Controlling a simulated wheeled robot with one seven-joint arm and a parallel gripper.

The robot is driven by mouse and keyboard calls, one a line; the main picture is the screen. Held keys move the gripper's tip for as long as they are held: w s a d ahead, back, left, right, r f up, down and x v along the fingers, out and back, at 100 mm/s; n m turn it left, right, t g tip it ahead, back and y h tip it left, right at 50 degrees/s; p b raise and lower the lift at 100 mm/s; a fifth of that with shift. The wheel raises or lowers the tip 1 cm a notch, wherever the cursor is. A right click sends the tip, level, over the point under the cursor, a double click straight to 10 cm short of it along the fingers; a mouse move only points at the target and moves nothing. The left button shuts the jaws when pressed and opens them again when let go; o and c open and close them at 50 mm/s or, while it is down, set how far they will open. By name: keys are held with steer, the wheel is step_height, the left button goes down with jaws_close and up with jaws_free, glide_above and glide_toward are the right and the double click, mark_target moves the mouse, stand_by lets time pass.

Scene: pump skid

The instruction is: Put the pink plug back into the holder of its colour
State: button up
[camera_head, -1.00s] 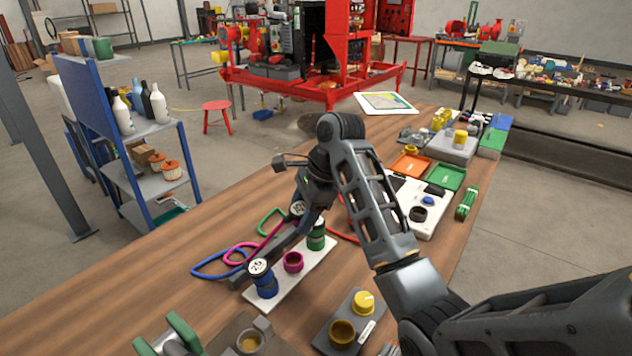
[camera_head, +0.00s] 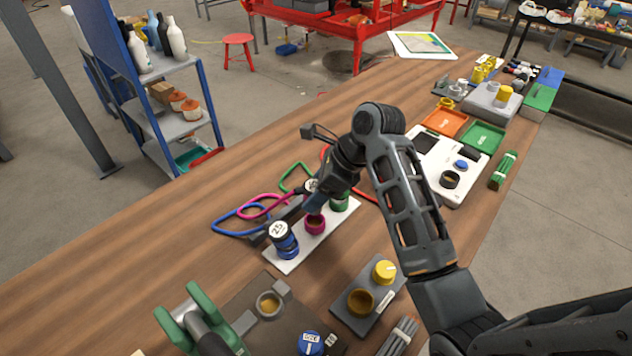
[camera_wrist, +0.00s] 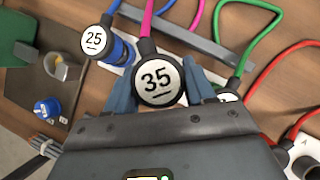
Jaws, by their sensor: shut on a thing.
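The pink plug (camera_wrist: 158,82) has a round black-rimmed cap marked 35 and a pink cable. My gripper (camera_wrist: 161,95) is shut on it, with one blue finger on each side. In the head view my gripper (camera_head: 317,203) is just above the pink holder (camera_head: 315,225), an open-topped cup in the middle of a white strip (camera_head: 283,264). The plug's lower end is hidden, so I cannot tell whether it touches the holder.
A blue plug marked 25 (camera_head: 281,238) stands left of the pink holder, and a green holder (camera_head: 340,201) right of it. Looped cables (camera_head: 240,220) lie behind. Bare table lies to the left.

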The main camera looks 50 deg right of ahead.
steer(key=shift+f, duration=0.95)
steer(key=shift+f, duration=1.75)
stand_by(0.6)
steer(key=o, duration=1.4)
steer(key=shift+c, duration=0.2)
steer(key=v, duration=0.8)
steer(key=shift+f, duration=0.1)
